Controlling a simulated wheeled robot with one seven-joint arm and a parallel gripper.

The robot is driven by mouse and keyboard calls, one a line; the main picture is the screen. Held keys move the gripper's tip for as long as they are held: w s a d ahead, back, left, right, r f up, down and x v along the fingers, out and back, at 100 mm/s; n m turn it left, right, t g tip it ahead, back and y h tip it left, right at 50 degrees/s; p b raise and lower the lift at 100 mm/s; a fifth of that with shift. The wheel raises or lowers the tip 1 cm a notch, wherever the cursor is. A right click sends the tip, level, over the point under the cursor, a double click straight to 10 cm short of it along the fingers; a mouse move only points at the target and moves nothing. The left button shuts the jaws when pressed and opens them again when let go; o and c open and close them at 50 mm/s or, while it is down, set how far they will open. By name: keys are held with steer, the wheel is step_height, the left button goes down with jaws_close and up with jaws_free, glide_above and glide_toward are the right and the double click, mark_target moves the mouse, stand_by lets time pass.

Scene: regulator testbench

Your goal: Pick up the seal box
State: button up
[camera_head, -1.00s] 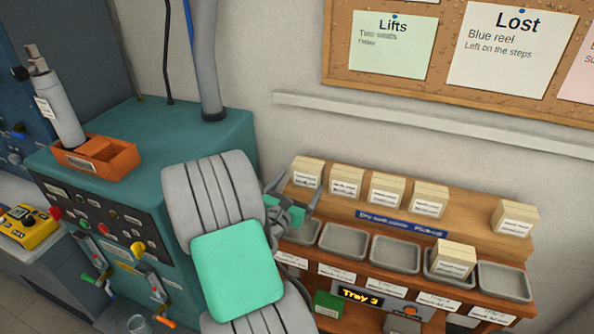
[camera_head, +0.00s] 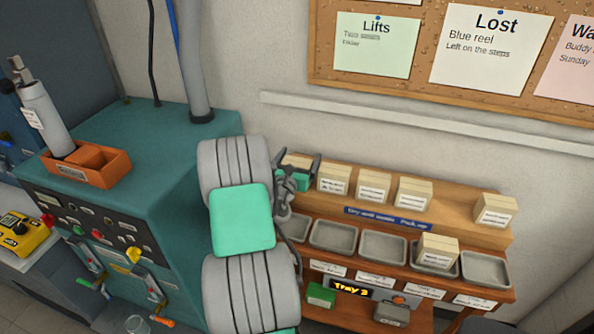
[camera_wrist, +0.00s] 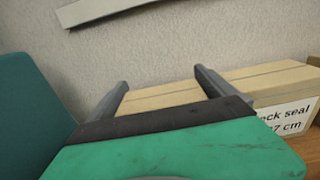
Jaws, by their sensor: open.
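Several cream boxes with white labels stand on the upper wooden shelf. The leftmost seal box (camera_head: 297,159) is partly hidden behind my gripper (camera_head: 300,165). Other boxes on the shelf are one (camera_head: 333,178), one (camera_head: 373,186) and several to the right.
Grey trays (camera_head: 333,236) line the lower shelf; one holds a cream box (camera_head: 437,250). The teal machine (camera_head: 150,130) stands left of the shelf. The wall is close behind.

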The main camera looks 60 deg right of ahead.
steer(key=shift+c, duration=0.5)
steer(key=c, duration=1.1)
